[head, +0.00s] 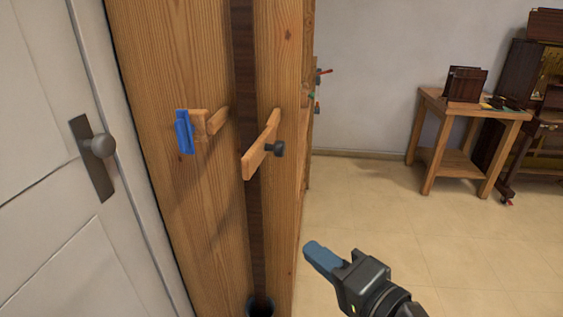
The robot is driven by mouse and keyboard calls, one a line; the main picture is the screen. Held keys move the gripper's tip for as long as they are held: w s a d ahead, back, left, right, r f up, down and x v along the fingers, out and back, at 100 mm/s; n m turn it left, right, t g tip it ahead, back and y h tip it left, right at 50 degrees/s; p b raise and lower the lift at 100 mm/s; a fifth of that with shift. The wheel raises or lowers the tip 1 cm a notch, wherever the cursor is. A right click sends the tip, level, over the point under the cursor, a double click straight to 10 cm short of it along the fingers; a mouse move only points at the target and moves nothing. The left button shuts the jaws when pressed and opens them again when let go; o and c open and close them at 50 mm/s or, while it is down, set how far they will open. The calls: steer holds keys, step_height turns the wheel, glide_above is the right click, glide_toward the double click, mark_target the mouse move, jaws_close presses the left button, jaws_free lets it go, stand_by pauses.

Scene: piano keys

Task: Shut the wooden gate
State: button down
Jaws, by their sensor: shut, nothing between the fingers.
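A tall wooden panel (175,60) stands in the middle left with a dark vertical strip (243,100) down it. A slanted wooden slat (256,160) with a dark round knob (275,149) sticks out in front of the strip; it looks like the wooden gate. Its upper end points up and right. To its left a wooden bracket (207,124) carries a blue piece (184,132). My gripper (316,252) is at the lower right, below and to the right of the slat and apart from it. Its blue fingers are shut and empty.
A dark round cup or opening (261,306) sits at the strip's foot. A white door (40,210) with a knob is at the far left. A small wooden table (443,105) and a dark piano-like cabinet (535,100) stand at the back right. The tiled floor between is clear.

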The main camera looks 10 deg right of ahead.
mark_target(262, 143)
steer(key=w+r+n+g+y+p, duration=0.1)
steer(key=w+r+g+y, duration=0.1)
steer(key=w+r+y, duration=0.3)
steer(key=w+r+n+g, duration=0.2)
steer(key=r, duration=0.5)
steer(key=d+r+n+g+p, duration=0.15)
steer(key=d+r+g, duration=0.35)
steer(key=r, duration=0.5)
steer(key=shift+n+g+h, duration=0.35)
steer(key=shift+g+h, duration=0.05)
steer(key=x, duration=0.7)
steer(key=s+x, duration=0.1)
steer(key=x, duration=0.2)
steer(key=shift+w+a+f, duration=0.15)
steer(key=shift+a+f, duration=0.05)
steer(key=shift+a, duration=0.35)
